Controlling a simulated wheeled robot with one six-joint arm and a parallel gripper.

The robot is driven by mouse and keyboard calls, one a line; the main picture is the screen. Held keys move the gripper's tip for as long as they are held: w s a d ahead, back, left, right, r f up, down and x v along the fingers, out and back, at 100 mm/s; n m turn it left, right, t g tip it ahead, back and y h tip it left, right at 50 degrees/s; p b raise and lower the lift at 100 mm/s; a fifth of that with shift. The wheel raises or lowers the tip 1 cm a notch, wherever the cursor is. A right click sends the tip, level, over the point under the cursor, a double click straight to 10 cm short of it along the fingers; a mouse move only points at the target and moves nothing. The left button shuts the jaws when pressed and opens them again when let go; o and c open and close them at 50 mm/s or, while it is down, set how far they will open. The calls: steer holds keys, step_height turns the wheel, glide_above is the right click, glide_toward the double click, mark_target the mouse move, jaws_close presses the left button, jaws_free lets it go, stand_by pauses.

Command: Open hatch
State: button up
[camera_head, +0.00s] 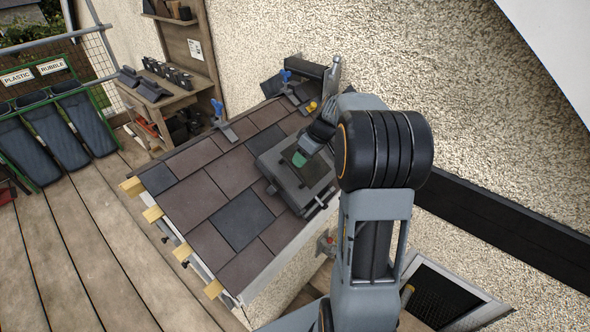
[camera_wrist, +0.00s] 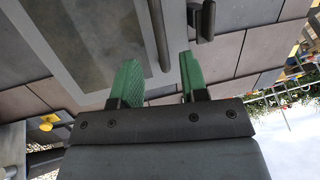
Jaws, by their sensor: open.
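The hatch (camera_head: 286,172) is a grey framed panel with a dark pane, set in the tiled roof and lying flat in its frame as far as I can see. In the wrist view the hatch (camera_wrist: 95,40) fills the upper left, with a dark bar along its edge and a dark bracket beside it (camera_wrist: 201,20). My gripper (camera_head: 301,157) is over the hatch, its green fingertips above the pane in the head view. Whether a finger touches the hatch I cannot tell.
Roof tiles (camera_head: 228,172) surround the hatch, with blue-handled clamps (camera_head: 217,110) at the upper left. The rough wall (camera_head: 460,90) rises close behind. A wooden shelf unit (camera_head: 170,95) and labelled bins (camera_head: 60,130) stand left. The plank floor (camera_head: 90,260) is clear.

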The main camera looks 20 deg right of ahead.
mark_target(295, 170)
steer(key=shift+p+x, duration=0.35)
steer(key=shift+x, duration=3.15)
steer(key=shift+c, duration=0.2)
jaws_close()
steer(key=shift+d, duration=0.1)
